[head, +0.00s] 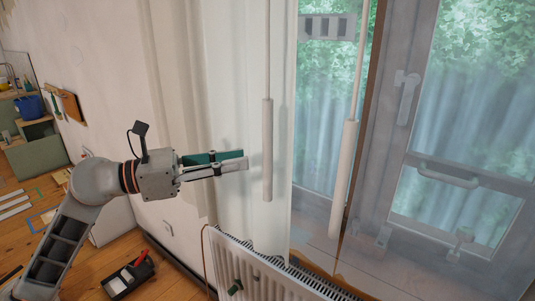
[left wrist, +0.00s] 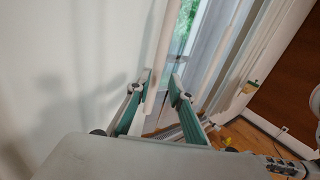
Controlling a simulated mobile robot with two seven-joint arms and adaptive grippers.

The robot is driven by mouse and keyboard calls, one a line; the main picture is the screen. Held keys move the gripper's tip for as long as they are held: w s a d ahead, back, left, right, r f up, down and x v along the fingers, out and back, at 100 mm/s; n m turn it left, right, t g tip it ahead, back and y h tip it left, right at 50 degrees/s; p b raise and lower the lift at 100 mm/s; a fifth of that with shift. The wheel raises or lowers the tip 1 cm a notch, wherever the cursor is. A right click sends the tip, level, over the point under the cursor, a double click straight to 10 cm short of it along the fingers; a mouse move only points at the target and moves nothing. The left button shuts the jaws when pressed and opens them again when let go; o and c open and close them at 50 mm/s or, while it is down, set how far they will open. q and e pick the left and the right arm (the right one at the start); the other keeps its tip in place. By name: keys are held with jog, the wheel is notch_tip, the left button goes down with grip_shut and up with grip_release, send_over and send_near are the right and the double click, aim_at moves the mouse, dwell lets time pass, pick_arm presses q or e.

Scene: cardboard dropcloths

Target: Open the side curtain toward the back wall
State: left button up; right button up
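The white side curtain (head: 235,95) hangs left of the glazed window, beside the pale wall. A white curtain wand (head: 267,150) hangs along its right part. A second white wand (head: 344,180) hangs further right, in front of the glass. My left gripper (head: 247,160) reaches in from the left in front of the curtain, its tips just left of the nearer wand. In the left wrist view its green-padded fingers (left wrist: 161,77) are apart, and a pale upright strip, likely the wand, shows between them; contact cannot be told. My right gripper is not in view.
A white radiator (head: 265,270) stands below the curtain. The window frame (head: 395,130) has handles on the right. A black and red tray (head: 130,275) lies on the wooden floor. Shelves with a blue bucket (head: 28,107) stand far left.

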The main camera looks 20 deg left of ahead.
pick_arm(q)
jog(key=p+x, duration=0.2)
jog(key=x, duration=0.5)
jog(key=shift+w+d, duration=0.15)
jog(key=shift+w, duration=0.15)
jog(key=shift+c, duration=0.3)
grip_shut()
